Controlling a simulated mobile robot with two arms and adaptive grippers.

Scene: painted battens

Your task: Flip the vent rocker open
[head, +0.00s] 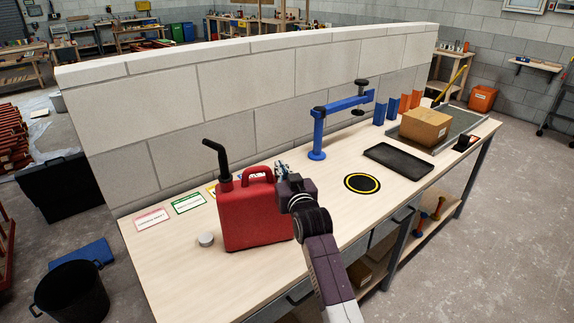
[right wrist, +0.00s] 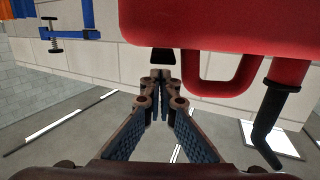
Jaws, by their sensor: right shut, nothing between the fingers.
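A red fuel can (head: 252,218) with a black spout (head: 215,158) stands upright on the bench. It fills the top of the right wrist view (right wrist: 220,25), which shows it upside down. A small black piece (right wrist: 162,56), apparently the vent rocker, sits on the can's top beside the handle (right wrist: 222,90). Its tilt is unclear. My right gripper (head: 283,170) is at the can's right upper edge and hides that part in the head view. In the right wrist view its fingertips (right wrist: 160,76) are together, empty, close to the black piece; contact is unclear. My left gripper is out of view.
A grey round cap (head: 206,239) lies left of the can, with coloured cards (head: 188,203) behind. A blue clamp arm (head: 318,137), black-yellow disc (head: 362,183), dark tray (head: 399,160) and cardboard box (head: 425,127) stand to the right. A block wall (head: 240,95) runs behind.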

